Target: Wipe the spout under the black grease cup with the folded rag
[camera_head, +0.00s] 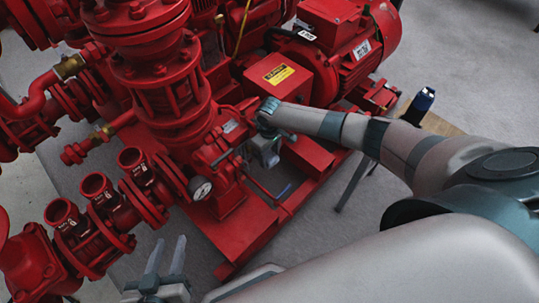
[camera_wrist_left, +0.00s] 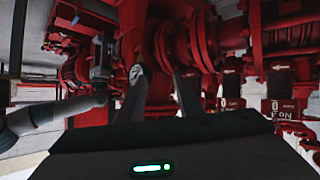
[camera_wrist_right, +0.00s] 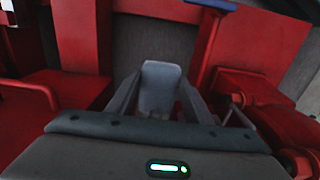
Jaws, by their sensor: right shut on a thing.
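My right gripper (camera_head: 266,152) reaches down among the red pump parts, above the red base frame. In the right wrist view it is shut on a grey-blue folded rag (camera_wrist_right: 160,88), which stands up between the fingers. Red metal surrounds the rag, and I cannot tell whether they touch. My left gripper (camera_head: 166,262) is open and empty at the lower middle of the head view, in front of the pump; its spread fingers also show in the left wrist view. I cannot make out the black grease cup or the spout under it.
Red flanged pipes (camera_head: 95,195) crowd the left. A red motor (camera_head: 360,45) stands at the back. A dark blue bottle (camera_head: 420,102) stands on a small table (camera_head: 442,124) at right. Grey floor is clear beyond.

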